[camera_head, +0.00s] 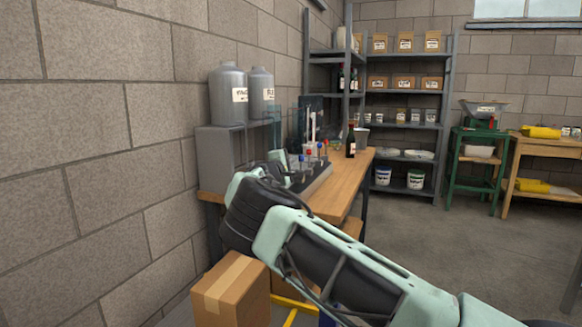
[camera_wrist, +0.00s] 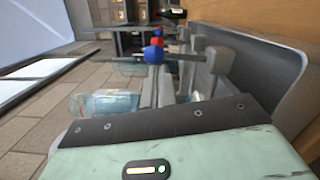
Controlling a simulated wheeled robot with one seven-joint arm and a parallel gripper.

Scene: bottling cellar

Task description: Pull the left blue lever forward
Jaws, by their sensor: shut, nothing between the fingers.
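The filling machine (camera_head: 318,180) stands on the wooden bench with several red and blue lever knobs. In the wrist view, the nearest blue lever knob (camera_wrist: 153,55) is just beyond the fingertips, with a red knob (camera_wrist: 157,43) and another blue knob (camera_wrist: 157,32) behind it. The levers lie sideways in this tilted view. My gripper (camera_wrist: 157,72) is shut and empty, close to the nearest blue knob; I cannot tell whether they touch. In the head view my arm hides the fingers and part of the machine.
A dark bottle (camera_head: 350,141) stands on the bench (camera_head: 345,185) beyond the machine. Two grey jugs (camera_head: 228,95) stand on a grey box at the left wall. A cardboard box (camera_head: 232,290) is below my arm. The floor to the right is clear.

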